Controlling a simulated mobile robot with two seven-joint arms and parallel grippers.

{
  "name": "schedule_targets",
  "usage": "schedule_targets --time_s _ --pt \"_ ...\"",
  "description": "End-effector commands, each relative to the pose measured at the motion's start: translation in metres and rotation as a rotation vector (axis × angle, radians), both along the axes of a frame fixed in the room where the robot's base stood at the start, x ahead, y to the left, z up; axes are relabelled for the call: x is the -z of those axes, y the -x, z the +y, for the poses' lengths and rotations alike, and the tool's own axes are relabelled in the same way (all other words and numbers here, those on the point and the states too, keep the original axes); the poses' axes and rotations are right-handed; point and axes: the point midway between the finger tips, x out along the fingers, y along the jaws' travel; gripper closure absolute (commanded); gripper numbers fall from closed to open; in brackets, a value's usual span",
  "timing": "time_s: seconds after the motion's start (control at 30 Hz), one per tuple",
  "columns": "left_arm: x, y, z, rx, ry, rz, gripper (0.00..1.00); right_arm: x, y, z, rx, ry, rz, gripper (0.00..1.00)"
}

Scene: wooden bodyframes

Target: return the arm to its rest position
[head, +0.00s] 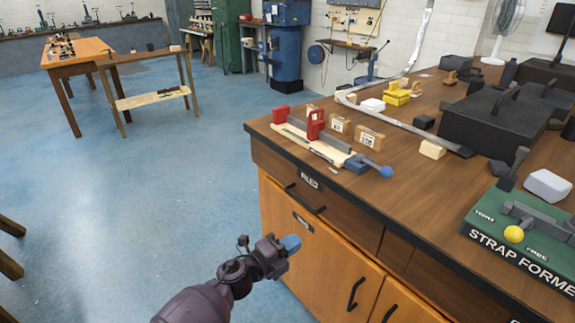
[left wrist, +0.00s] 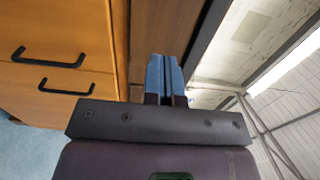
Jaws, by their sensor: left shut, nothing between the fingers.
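My left gripper (head: 290,243) hangs low in front of the wooden workbench (head: 335,235), beside its cabinet doors and below the benchtop edge. Its blue fingers show in the left wrist view (left wrist: 165,75), pressed together with nothing between them. My left arm comes in from the bottom of the head view. My right gripper is in neither view.
On the benchtop stand a red-and-wood clamping fixture (head: 318,135), a dark toolbox (head: 500,120) and a green strap-former board (head: 520,230). Black handles (head: 355,292) stick out from the cabinet front.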

Motion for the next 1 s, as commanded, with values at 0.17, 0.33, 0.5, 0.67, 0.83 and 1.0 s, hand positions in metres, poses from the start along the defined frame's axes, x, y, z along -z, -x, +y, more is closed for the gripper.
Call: schedule_targets --time_s 0.17,0.33,0.5,0.67,0.83,1.0 --pt "0.000 -0.008 0.005 -0.059 0.034 0.047 1.00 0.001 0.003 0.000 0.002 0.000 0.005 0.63" --pt "-0.039 -0.023 0.014 -0.174 0.204 0.130 1.00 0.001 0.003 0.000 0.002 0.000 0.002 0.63" --pt "-0.070 -0.024 0.036 -0.285 0.396 0.245 1.00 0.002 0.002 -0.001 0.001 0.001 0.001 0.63" --pt "-0.075 -0.009 0.070 -0.394 0.568 0.391 1.00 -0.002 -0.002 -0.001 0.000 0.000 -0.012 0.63" --pt "-0.064 0.020 0.111 -0.511 0.734 0.560 1.00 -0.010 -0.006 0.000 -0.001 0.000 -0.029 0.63" --pt "-0.045 0.064 0.157 -0.633 0.887 0.733 1.00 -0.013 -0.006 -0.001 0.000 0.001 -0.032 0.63"
